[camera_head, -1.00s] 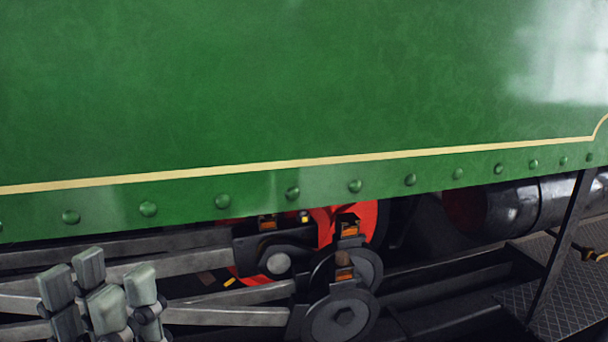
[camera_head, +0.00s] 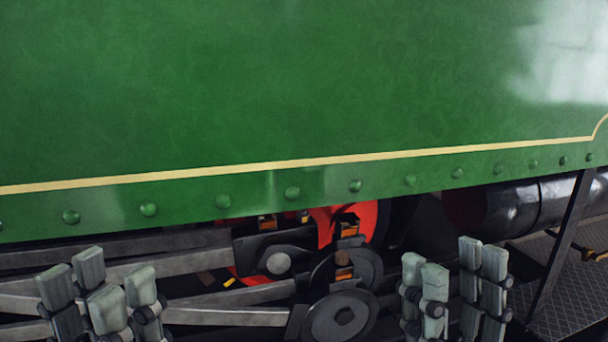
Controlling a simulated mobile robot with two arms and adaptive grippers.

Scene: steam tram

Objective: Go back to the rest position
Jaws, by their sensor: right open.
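My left gripper (camera_head: 102,292) is at the bottom left, in front of the grey rods. Its grey finger pads point up; a gap shows between them, but I cannot tell how far it is open. My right gripper (camera_head: 452,290) is at the bottom right with its finger pads pointing up. It is open, and nothing shows between its fingers. Both grippers are below the green side panel (camera_head: 300,90) of the tram. The arms behind the fingers are out of the picture.
Below the panel are grey rods (camera_head: 130,243), a red wheel (camera_head: 366,222) and dark round discs (camera_head: 341,317) with orange-brown parts. A black cylinder (camera_head: 515,208), a dark upright post (camera_head: 562,238) and a chequered step plate (camera_head: 565,300) are at the right.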

